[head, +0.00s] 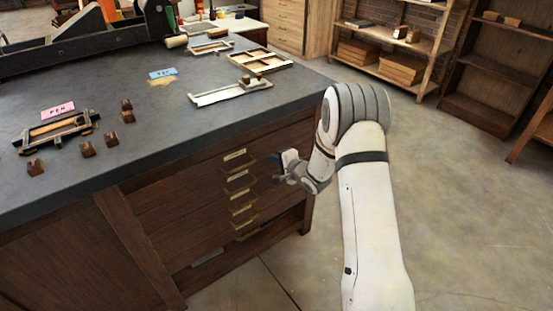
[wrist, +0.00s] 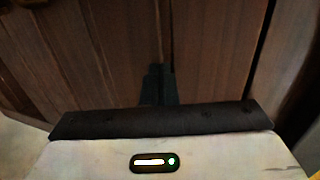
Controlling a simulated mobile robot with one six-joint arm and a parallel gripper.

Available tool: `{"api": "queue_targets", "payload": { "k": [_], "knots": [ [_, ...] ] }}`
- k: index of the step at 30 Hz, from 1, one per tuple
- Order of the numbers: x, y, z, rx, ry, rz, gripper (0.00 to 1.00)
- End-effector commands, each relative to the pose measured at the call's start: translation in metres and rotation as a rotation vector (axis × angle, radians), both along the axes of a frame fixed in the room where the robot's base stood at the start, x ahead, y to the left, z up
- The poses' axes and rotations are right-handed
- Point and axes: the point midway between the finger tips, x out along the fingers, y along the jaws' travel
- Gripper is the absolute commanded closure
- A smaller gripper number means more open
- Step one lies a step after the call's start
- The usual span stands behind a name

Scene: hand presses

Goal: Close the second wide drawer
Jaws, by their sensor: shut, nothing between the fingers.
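The second wide drawer (head: 203,190) is in the stack of brown wooden drawers under the dark worktop in the head view. Its brass handle (head: 238,176) is second from the top. Its front looks about level with its neighbours, but a small gap cannot be ruled out. My gripper (head: 278,177) is at the right part of the drawer fronts, right of the handles, near the second drawer's height. In the wrist view its dark fingers (wrist: 158,85) are together and empty, pointing at brown wood, close to or touching it. The exact contact is hidden.
The worktop (head: 180,125) holds wooden frames, small brown blocks (head: 87,149), a pink card (head: 58,111) and a blue card (head: 162,73). A dark recess shows low at the cabinet's right. Shelves (head: 400,45) stand at the back right. The floor (head: 460,200) on the right is clear.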

Motion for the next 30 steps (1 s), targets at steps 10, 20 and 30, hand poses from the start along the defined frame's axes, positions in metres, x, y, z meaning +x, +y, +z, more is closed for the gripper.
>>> {"api": "queue_targets", "payload": {
  "k": [10, 20, 30],
  "knots": [
    [-0.056, -0.046, 0.016, -0.002, 0.005, -0.006, 1.00],
    [-0.094, -0.071, 0.029, -0.003, 0.006, -0.003, 1.00],
    [-0.095, -0.080, 0.054, -0.125, -0.010, -0.023, 1.00]
  ]
}}
